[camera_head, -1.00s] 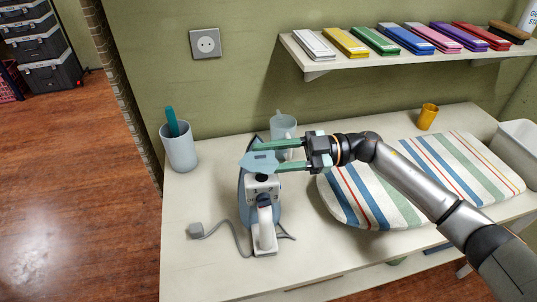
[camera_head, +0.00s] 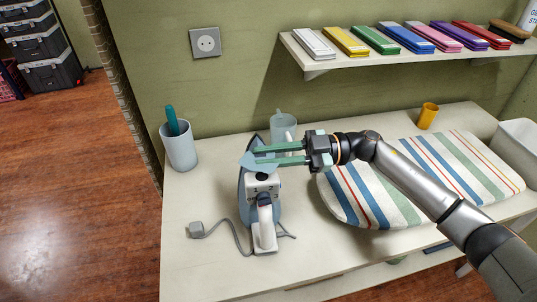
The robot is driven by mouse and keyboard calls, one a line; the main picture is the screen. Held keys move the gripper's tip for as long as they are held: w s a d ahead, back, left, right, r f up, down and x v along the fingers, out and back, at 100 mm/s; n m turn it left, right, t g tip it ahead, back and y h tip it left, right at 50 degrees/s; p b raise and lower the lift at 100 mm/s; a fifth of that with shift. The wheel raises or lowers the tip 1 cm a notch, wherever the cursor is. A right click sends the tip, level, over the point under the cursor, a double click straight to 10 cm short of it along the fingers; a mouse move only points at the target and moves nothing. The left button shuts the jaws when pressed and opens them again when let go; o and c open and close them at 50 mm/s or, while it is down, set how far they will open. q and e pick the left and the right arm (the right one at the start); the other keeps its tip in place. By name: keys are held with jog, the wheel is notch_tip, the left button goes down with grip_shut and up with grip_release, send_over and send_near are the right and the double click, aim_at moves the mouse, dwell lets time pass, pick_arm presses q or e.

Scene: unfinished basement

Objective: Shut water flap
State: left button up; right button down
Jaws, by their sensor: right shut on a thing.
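The iron (camera_head: 264,218) stands on the white table, its nose toward the wall and its white handle toward me. The light blue water flap (camera_head: 250,161) is at the top front of the iron. My left gripper is not in view.
A pale measuring cup (camera_head: 282,123) stands just behind the fingers. A striped ironing pad (camera_head: 350,203) lies to the right under my arm. A cup with a teal item (camera_head: 180,150) stands left.

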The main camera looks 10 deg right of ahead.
jog(key=shift+s+n, duration=0.1)
jog(key=shift+n, duration=0.2)
jog(key=n, duration=0.1)
jog(key=n+b, duration=0.1)
jog(key=shift+s+f+n, duration=0.25)
jog(key=shift+s+n, duration=0.05)
jog(key=shift+s, duration=0.1)
jog(key=shift+s+f+n+b, duration=0.2)
jog(key=shift+n+b, duration=0.3)
jog(key=shift+n, duration=0.4)
jog(key=shift+s+f+n+b, duration=0.1)
jog(key=shift+s+n+b, duration=0.3)
jog(key=shift+n, duration=0.5)
jog(key=shift+w, duration=0.1)
jog(key=c, duration=0.9)
grip_release()
jog(key=shift+a, duration=0.1)
